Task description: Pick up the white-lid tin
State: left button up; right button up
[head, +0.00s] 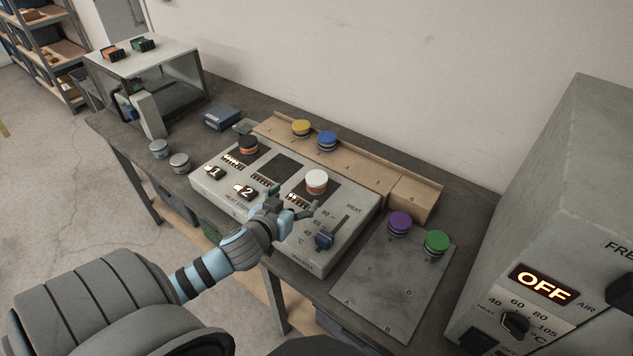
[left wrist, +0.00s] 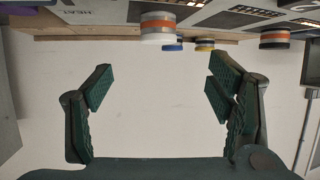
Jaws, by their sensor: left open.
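The white-lid tin (head: 316,182) has an orange band and stands upright on the right dark pad of the grey heating panel (head: 345,255). In the left wrist view, which is upside down, the white-lid tin (left wrist: 158,30) shows at the top, beyond the fingertips and roughly midway between them. My left gripper (head: 294,203) is open and just short of the tin on the near side. In the left wrist view, the left gripper (left wrist: 158,88) has its green fingers wide apart with nothing between them. My right gripper is not in view.
A black-lid tin (head: 248,145) stands on the panel's left pad. Yellow (head: 301,127) and blue (head: 327,140) tins stand on the wooden rack (head: 415,190). Purple (head: 399,223) and green (head: 437,241) tins stand on the grey plate (head: 385,295).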

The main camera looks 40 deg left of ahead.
aim_at(315, 179)
pick_arm(q)
jog(key=b+x, duration=0.2)
jog(key=x, duration=1.1)
jog(key=shift+w+d, duration=0.15)
jog(key=shift+w, duration=0.15)
jog(key=shift+r, duration=0.15)
jog(key=c, duration=1.3)
